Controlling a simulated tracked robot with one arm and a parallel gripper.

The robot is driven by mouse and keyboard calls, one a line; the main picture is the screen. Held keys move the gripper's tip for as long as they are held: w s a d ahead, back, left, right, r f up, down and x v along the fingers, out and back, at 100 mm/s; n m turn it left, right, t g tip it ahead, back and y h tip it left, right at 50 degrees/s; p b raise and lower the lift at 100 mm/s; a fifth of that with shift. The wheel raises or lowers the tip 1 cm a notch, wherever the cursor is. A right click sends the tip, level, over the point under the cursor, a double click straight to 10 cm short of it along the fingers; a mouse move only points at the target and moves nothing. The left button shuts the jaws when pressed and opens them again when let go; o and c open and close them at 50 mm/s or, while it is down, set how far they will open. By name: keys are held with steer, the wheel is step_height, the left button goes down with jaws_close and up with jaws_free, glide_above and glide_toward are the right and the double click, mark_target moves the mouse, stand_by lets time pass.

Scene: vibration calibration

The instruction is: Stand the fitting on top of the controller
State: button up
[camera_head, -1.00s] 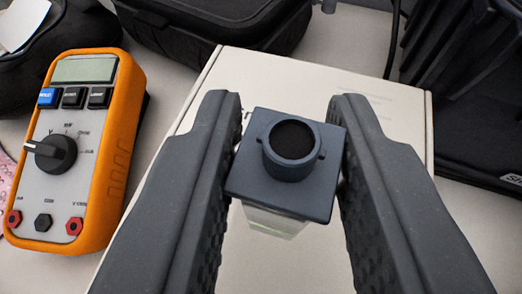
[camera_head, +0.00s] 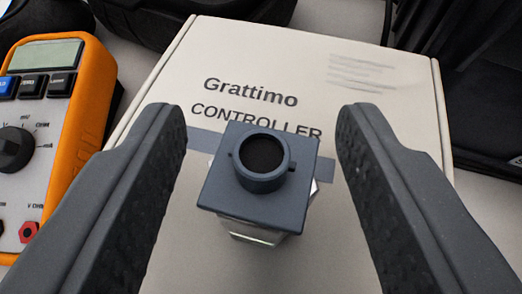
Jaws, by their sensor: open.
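The fitting (camera_head: 225,195) has a dark blue-grey square plate with a round open collar on top and a pale, shiny lower part, mostly hidden under the plate. It looks upright on the controller (camera_head: 220,60), a white box printed "Grattimo CONTROLLER" with a grey stripe. The plate hides where its base meets the box. My gripper (camera_head: 262,125) is open, its dark fingers spread to the left and right of the fitting with a clear gap on both sides.
An orange multimeter (camera_head: 77,130) lies to the left of the box. A black case (camera_head: 240,10) is behind it, and dark gear (camera_head: 485,110) is at the right. The box top around the fitting is mostly clear.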

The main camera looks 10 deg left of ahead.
steer(key=p+v, duration=0.1)
steer(key=v, duration=1.1)
steer(key=shift+r, duration=0.15)
steer(key=w+d+r+y, duration=0.15)
steer(key=d+r, duration=0.25)
steer(key=r, duration=0.6)
steer(key=w+d+r, duration=0.3)
steer(key=d+r, duration=0.2)
steer(key=r, duration=0.5)
steer(key=w+d+r+y, duration=0.15)
steer(key=d+r, duration=0.25)
steer(key=r, duration=0.7)
steer(key=s+d+r+h, duration=0.2)
steer(key=s+d+r, duration=0.2)
steer(key=d+r, duration=0.2)
steer(key=s+d+r+m+t+h, duration=0.1)
steer(key=s+d+r, duration=0.2)
steer(key=d+r, duration=0.3)
steer(key=s+d+r+m+t+h, duration=0.1)
steer(key=s+d+r+h, duration=0.1)
steer(key=s+d+r, duration=0.2)
steer(key=d+r, duration=0.3)
steer(key=d, duration=0.4)
steer(key=shift+s+h, duration=0.3)
steer(key=shift+s, duration=0.05)
